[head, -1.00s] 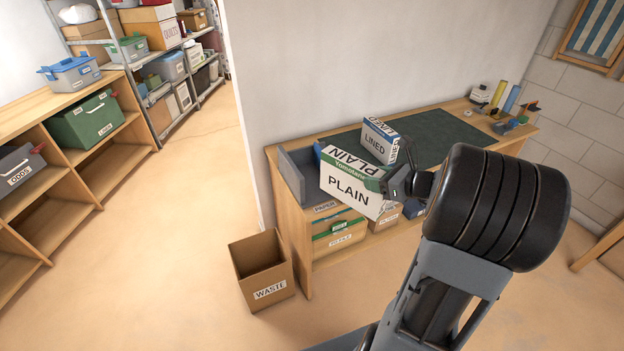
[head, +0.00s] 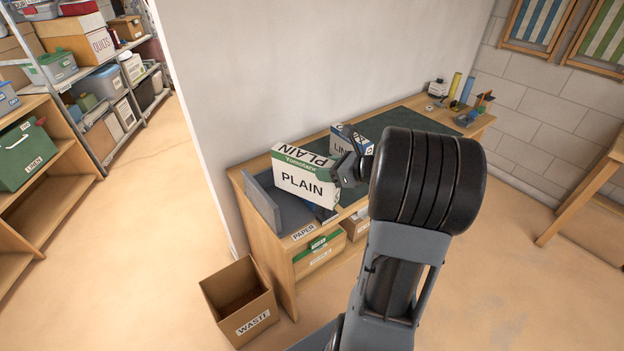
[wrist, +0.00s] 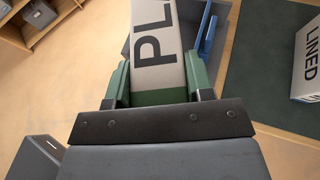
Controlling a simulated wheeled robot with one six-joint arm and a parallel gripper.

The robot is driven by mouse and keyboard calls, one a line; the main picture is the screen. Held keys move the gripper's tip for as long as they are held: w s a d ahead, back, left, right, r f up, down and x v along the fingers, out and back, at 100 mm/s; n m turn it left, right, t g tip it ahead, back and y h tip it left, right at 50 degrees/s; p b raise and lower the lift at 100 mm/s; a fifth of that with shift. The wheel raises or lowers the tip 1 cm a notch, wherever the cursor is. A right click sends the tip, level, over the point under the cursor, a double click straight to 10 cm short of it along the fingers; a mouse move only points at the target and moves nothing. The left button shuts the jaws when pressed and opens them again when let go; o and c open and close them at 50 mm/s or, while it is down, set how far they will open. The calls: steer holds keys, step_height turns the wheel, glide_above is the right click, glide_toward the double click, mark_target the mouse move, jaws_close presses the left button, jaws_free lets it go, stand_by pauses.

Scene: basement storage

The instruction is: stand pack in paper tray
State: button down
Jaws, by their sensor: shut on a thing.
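A white and green pack marked PLAIN (head: 303,184) is held by my gripper (head: 347,178), above the left end of the desk. In the wrist view the pack (wrist: 157,48) sits between the two green-padded fingers of my gripper (wrist: 162,95). The grey paper tray (head: 262,203) is on the desk's left end, with a PAPER label on the desk front below it. The pack hides part of the tray. A blue item inside or beside it shows in the wrist view (wrist: 207,38); I cannot tell what it is.
A blue and white LINED pack (head: 348,140) stands on the desk behind the held pack. A dark green mat (head: 404,122) covers much of the desk (head: 283,248). A cardboard WASTE box (head: 240,303) is on the floor at front left. Shelves stand at the far left.

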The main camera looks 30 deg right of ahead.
mark_target(307, 167)
steer(key=x, duration=0.8)
steer(key=shift+w+d, duration=0.15)
steer(key=shift+d, duration=0.25)
steer(key=w+f, duration=0.1)
steer(key=w+a+f, duration=0.1)
steer(key=f, duration=0.1)
steer(key=shift+w+f, duration=0.2)
steer(key=shift+f, duration=0.05)
steer(key=shift+w+a+f, duration=0.15)
steer(key=shift+w+f, duration=0.25)
steer(key=shift+f, duration=0.05)
steer(key=shift+w+a+f, duration=0.2)
steer(key=shift+w+f, duration=0.15)
steer(key=shift+f, duration=0.15)
steer(key=shift+w+f+p, duration=0.15)
steer(key=shift+f+p, duration=0.15)
steer(key=shift+f, duration=1.6)
steer(key=c, duration=0.5)
jaws_free()
